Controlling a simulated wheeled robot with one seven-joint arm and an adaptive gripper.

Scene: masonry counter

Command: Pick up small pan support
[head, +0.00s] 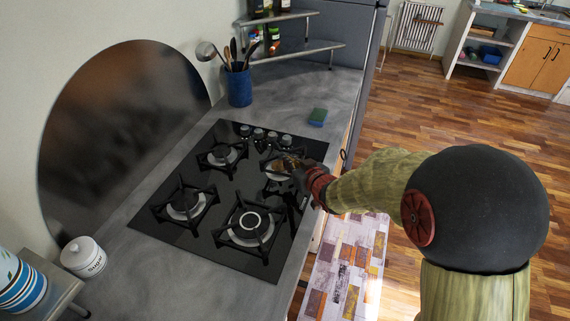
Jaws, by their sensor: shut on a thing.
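The black gas hob (165,228) is set in the grey counter and has several burners with black pan supports. My gripper (290,165) is over the far right burner, reached from the right side of the hob. It is shut on the small pan support (270,182), which is dark and partly hidden by my gripper and arm. I cannot tell whether the support is lifted off the hob. The other pan supports, at the far left (221,157), near left (186,206) and near right (246,227), sit on their burners.
Hob knobs (258,135) line the far edge. A blue utensil holder (239,88) and a tiered shelf (300,50) stand behind. A white sugar jar (84,257) is at the near left.

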